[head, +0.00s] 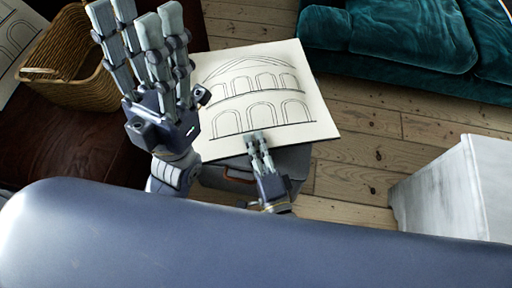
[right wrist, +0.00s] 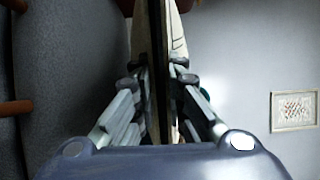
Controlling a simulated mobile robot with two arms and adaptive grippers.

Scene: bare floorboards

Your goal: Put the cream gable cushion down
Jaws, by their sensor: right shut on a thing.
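The cream gable cushion (head: 293,82) is a flat cream square with black line-drawn arches and a gable. My right gripper (head: 259,144) is shut on its near edge in the head view. In the right wrist view the cushion (right wrist: 176,35) shows nearly edge-on between the fingers (right wrist: 158,95). A dark grey thing (head: 291,160) shows below the cushion; I cannot tell whether they touch. My left gripper (head: 141,45) is open and appears empty, left of the cushion.
A wicker basket (head: 88,93) stands on a dark brown table (head: 80,145) at left, near another cream piece with drawn arches (head: 17,35). A teal sofa (head: 400,40) is at the top right. A white cabinet (head: 440,190) stands at right. Floorboards (head: 360,150) between them are bare.

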